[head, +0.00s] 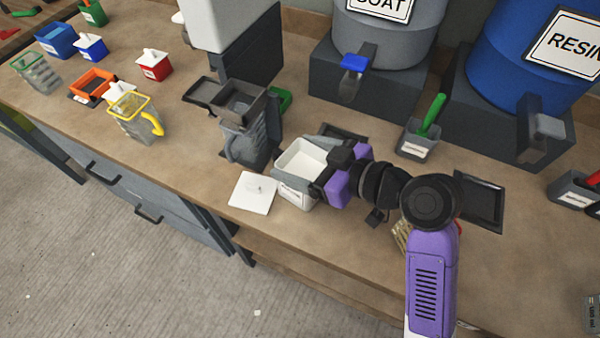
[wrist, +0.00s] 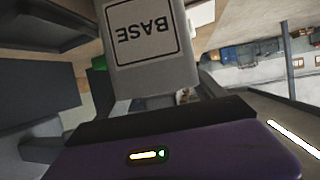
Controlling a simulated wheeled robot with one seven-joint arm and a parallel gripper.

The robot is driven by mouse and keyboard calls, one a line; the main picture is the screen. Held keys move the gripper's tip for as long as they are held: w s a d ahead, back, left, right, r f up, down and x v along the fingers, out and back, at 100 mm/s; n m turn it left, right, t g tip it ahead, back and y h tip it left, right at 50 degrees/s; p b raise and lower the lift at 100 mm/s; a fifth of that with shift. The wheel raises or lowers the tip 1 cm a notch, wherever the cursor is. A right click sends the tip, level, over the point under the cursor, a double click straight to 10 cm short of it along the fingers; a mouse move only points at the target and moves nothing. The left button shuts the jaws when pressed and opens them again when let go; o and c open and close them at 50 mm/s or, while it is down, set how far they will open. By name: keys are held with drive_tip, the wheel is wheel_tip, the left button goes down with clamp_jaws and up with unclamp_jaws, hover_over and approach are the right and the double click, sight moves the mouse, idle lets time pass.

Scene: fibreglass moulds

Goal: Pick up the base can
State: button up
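The base can (head: 296,191) is a pale grey, open-topped tub with white contents, upright at the middle of the bench. In the wrist view the base can (wrist: 150,75) shows a BASE label upside down, straight ahead of my gripper. My gripper (head: 312,172) reaches it from the right, level with its upper part. In the wrist view, its fingers lie along both sides of the can. I cannot tell whether they press on it; the contact is hidden.
A white lid (head: 253,192) lies just left of the can. A grey jug (head: 246,146) stands behind it. A cup with a green handle (head: 420,139) and a dark tray (head: 480,200) are to the right. Large drums (head: 395,40) stand at the back. The bench's front edge is close.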

drive_tip(key=c, duration=1.4)
drive_tip(key=shift+r, duration=0.15)
drive_tip(key=shift+c, duration=0.6)
